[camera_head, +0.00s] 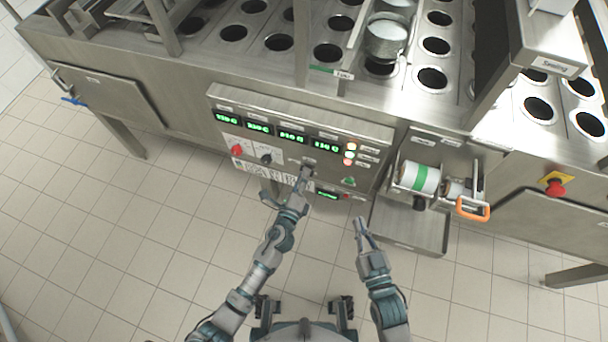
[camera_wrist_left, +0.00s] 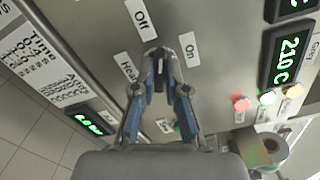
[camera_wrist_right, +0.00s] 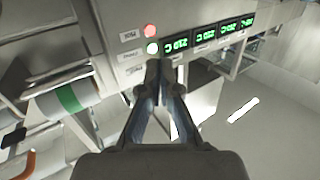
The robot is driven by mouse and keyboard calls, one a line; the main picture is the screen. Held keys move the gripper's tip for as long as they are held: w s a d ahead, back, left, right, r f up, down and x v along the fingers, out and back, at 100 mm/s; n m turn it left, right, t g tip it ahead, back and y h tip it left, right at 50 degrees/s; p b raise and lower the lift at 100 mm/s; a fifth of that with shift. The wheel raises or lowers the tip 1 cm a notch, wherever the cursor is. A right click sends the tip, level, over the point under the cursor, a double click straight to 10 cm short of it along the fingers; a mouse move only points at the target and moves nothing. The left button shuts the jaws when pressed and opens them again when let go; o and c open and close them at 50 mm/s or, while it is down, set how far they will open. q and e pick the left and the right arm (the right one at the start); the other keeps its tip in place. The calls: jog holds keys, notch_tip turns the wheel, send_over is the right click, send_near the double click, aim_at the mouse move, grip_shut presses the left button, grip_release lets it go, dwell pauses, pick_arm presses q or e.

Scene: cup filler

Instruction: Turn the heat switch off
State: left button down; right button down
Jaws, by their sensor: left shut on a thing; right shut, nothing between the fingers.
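The heat switch (camera_wrist_left: 158,72) is a small dark knob on the steel control panel (camera_head: 222,104). In the left wrist view it sits between the "Off" label (camera_wrist_left: 141,18), the "On" label (camera_wrist_left: 190,48) and a partly covered "Heat" label (camera_wrist_left: 127,65). My left gripper (camera_head: 307,166) is at the panel with its fingertips closed around the knob, which hides most of it. I cannot tell exactly which label the knob points to. My right gripper (camera_head: 360,222) is shut and empty, in front of the panel's lower right, apart from it.
A film roll (camera_head: 420,177) and orange handle (camera_head: 473,209) stand right of my right gripper. The tiled floor is clear.

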pick_arm(q)
jog(key=shift+w+a+n, duration=0.1)
jog(key=shift+n, duration=1.05)
jog(key=shift+w+a+n, duration=0.1)
jog(key=shift+n, duration=1.05)
pick_arm(e)
jog(key=shift+r+t, duration=0.4)
pick_arm(q)
jog(key=shift+s+f, duration=0.1)
jog(key=c, duration=1.5)
grip_release()
jog(key=shift+c, duration=0.2)
jog(key=o, duration=0.3)
jog(key=shift+f, duration=0.1)
jog(key=shift+o, duration=0.2)
pick_arm(e)
jog(key=shift+w+a+f, duration=0.1)
jog(key=shift+w, duration=0.1)
